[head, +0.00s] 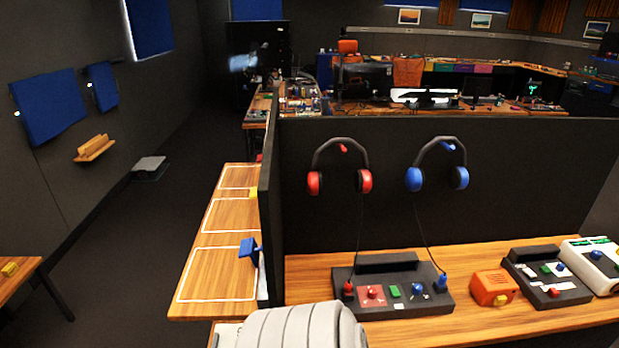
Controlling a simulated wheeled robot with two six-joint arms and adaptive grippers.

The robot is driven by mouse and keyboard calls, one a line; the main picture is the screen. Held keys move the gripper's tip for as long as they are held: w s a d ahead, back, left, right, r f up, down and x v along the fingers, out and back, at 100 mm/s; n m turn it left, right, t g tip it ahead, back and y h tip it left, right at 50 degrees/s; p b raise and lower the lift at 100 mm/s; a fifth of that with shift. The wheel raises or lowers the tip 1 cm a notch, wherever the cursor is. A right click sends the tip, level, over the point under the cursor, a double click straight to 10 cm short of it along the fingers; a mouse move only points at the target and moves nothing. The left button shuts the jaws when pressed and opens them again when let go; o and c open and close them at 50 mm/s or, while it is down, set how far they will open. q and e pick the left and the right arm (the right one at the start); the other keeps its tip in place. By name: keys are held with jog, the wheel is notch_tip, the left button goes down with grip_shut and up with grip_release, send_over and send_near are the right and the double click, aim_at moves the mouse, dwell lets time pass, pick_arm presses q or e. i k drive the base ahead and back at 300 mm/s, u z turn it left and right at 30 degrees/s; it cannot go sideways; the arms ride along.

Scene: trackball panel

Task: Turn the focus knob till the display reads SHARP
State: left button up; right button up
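Neither of my grippers is in view. No label or display reading SHARP can be made out, and I cannot tell which knob is the focus knob. A white device (588,268) at the right edge of the desk has small green displays (600,240) along its top, too small to read, and a blue knob (596,254). Left of it a dark panel (530,278) carries a red knob (553,292) and other small controls. A dark console (440,304) farther left has a red knob (372,292), a green button (394,291) and a blue knob (417,288).
An orange box (490,284) stands between the console and the dark panel on the wooden desk (300,275). Red headphones (313,183) and blue headphones (414,180) hang on the dark partition (390,220). A side table (215,270) has white outlines. Open floor (120,260) lies left.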

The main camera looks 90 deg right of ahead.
aim_at(594, 254)
jog(key=z, duration=4.95)
